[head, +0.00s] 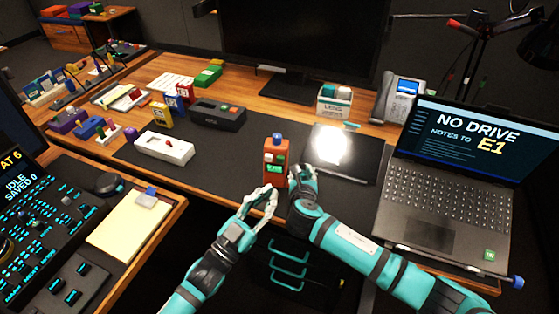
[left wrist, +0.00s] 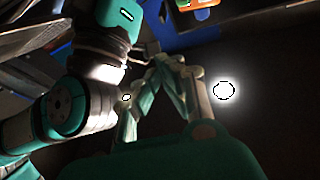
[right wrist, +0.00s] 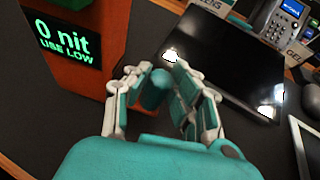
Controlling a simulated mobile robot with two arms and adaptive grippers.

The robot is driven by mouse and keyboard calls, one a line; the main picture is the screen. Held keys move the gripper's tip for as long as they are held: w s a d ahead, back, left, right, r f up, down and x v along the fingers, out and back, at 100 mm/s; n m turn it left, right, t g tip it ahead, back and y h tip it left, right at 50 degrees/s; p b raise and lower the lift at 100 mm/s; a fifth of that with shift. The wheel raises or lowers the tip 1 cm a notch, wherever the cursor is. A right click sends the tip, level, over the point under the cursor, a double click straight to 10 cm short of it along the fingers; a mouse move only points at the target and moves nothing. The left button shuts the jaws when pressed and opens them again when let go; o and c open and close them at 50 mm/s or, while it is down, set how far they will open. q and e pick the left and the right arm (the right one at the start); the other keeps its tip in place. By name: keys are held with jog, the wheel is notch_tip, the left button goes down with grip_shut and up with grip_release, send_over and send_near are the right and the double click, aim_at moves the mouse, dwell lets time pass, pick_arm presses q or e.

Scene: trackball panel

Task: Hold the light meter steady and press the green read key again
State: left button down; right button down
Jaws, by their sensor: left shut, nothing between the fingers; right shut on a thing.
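The light meter (head: 274,162) is an orange-red upright box with a blue top, standing near the front edge of the dark desk mat. Its lit screen (right wrist: 68,38) reads "0 nit USE LOW" in the right wrist view. A green key (right wrist: 72,3) shows just above the screen, cut by the frame. My left gripper (head: 264,196) is shut and empty, just in front and left of the meter. My right gripper (head: 303,177) is beside the meter's right side, shut on a small teal cylinder (right wrist: 156,90). I cannot tell whether the cylinder joins the meter.
A dark panel (head: 352,160) with a bright glare lies right of the meter. The laptop (head: 440,190) stands at the right. A white device (head: 164,148) and a black device (head: 217,114) lie left. The mat between them and the meter is clear.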

pick_arm(q)
jog(key=w+d, duration=0.1)
jog(key=w, duration=0.7)
jog(key=shift+w+d+f, duration=0.25)
jog(key=shift+w+d, duration=0.05)
dwell(1.2)
jog(key=shift+w+d, duration=0.1)
jog(key=shift+w, duration=0.3)
jog(key=shift+w, duration=0.4)
dwell(0.6)
jog(key=shift+s, duration=0.85)
jog(key=shift+s+a+r, duration=0.1)
jog(key=shift+s+a, duration=0.1)
jog(key=shift+s, duration=0.6)
jog(key=shift+s+a, duration=0.15)
jog(key=shift+s, duration=0.7)
jog(key=shift+s+a+r, duration=0.1)
jog(key=shift+s+a, duration=0.1)
jog(key=shift+s, duration=0.6)
